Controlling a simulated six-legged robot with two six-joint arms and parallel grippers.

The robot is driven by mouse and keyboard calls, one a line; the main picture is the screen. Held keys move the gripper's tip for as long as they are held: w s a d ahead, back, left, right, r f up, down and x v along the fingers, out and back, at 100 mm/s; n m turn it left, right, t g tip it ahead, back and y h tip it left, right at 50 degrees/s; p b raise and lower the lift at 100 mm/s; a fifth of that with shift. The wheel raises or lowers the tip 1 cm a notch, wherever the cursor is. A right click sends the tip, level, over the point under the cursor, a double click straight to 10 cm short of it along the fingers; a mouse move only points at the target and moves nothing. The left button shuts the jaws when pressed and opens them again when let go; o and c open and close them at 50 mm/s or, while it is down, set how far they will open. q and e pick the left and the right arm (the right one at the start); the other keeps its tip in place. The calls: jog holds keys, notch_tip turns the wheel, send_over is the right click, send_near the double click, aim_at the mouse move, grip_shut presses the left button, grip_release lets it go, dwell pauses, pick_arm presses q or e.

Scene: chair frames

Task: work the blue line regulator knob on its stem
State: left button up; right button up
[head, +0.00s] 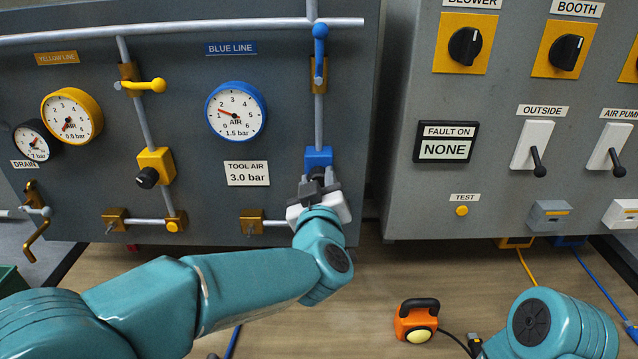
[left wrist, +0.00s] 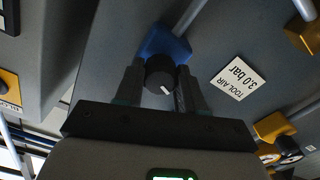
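The blue line regulator (head: 318,158) is a blue block on a grey pipe at the lower right of the left panel. Its black knob (left wrist: 160,75) has a white mark and shows between my fingers in the left wrist view. My left gripper (head: 319,183) is at the knob, with one finger on each side, close against it; it also shows in the left wrist view (left wrist: 160,88). In the head view the gripper mostly hides the knob. The blue line gauge (head: 236,111) reads about 1.5 bar. The tool air label (head: 247,173) says 3.0 bar. My right gripper is out of view.
The blue valve lever (head: 320,48) is above the regulator. The yellow regulator (head: 155,167) and yellow gauge (head: 71,115) are on the left. A grey switch panel (head: 480,195) stands at the right.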

pick_arm(q)
jog(key=shift+s, duration=0.4)
jog(key=o, duration=1.1)
jog(key=shift+o, duration=0.2)
